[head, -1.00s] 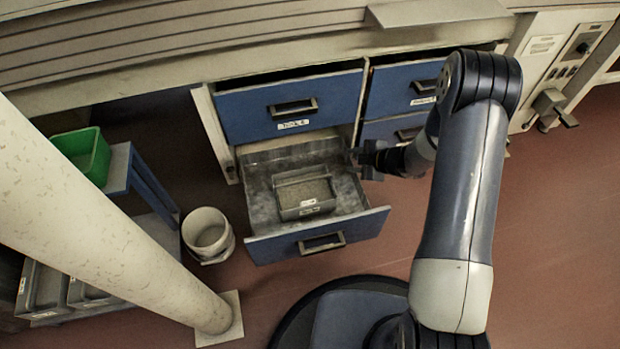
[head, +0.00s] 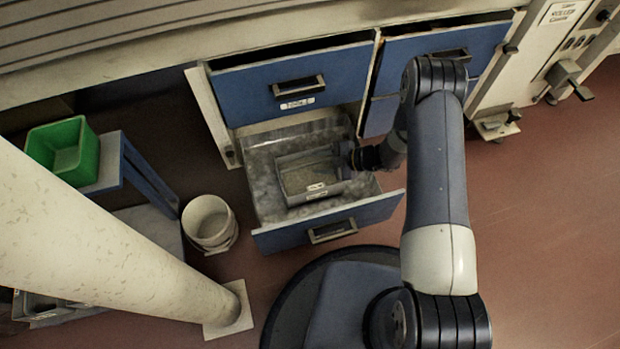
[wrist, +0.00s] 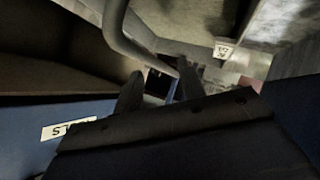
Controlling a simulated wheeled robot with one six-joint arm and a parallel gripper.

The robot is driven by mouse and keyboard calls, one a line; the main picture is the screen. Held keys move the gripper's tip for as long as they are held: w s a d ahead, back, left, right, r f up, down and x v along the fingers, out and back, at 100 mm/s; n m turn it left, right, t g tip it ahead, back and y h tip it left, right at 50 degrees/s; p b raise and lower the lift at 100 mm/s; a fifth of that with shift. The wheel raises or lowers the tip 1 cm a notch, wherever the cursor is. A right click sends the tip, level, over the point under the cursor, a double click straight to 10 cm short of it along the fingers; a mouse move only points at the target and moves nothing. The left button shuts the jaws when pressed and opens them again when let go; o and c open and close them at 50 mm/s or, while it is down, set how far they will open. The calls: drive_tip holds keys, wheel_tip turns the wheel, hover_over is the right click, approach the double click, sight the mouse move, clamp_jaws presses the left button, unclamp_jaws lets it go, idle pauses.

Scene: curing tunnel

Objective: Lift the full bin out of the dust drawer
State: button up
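The dust drawer (head: 282,238) is the lower blue-fronted drawer, pulled open. A grey bin (head: 318,194) with a pale label sits inside it, with grey grainy dust showing in it. My gripper (head: 345,157) is at the bin's right end, low over the drawer. In the wrist view my gripper's two dark fingers (wrist: 160,82) stand apart with a gap between them. A curved grey bar (wrist: 122,40), seemingly the bin's handle, runs down to the gap. I cannot tell whether it lies between the fingers or beyond them. The bin's label (wrist: 222,51) shows beyond.
The drawer above (head: 290,90), marked TOOLS, is slightly open and overhangs the back. More blue drawers (head: 440,45) are to the right. A white bucket (head: 210,222), a cream column (head: 110,225) and a green bin (head: 65,150) on a blue stand are left. The floor at right is clear.

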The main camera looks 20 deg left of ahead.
sight(310, 164)
drive_tip(key=b+x, duration=0.1)
drive_tip(key=x, duration=0.3)
drive_tip(key=shift+s+a, duration=0.1)
drive_tip(key=shift+c, duration=0.4)
clamp_jaws()
drive_tip(key=shift+s, duration=0.1)
idle(0.8)
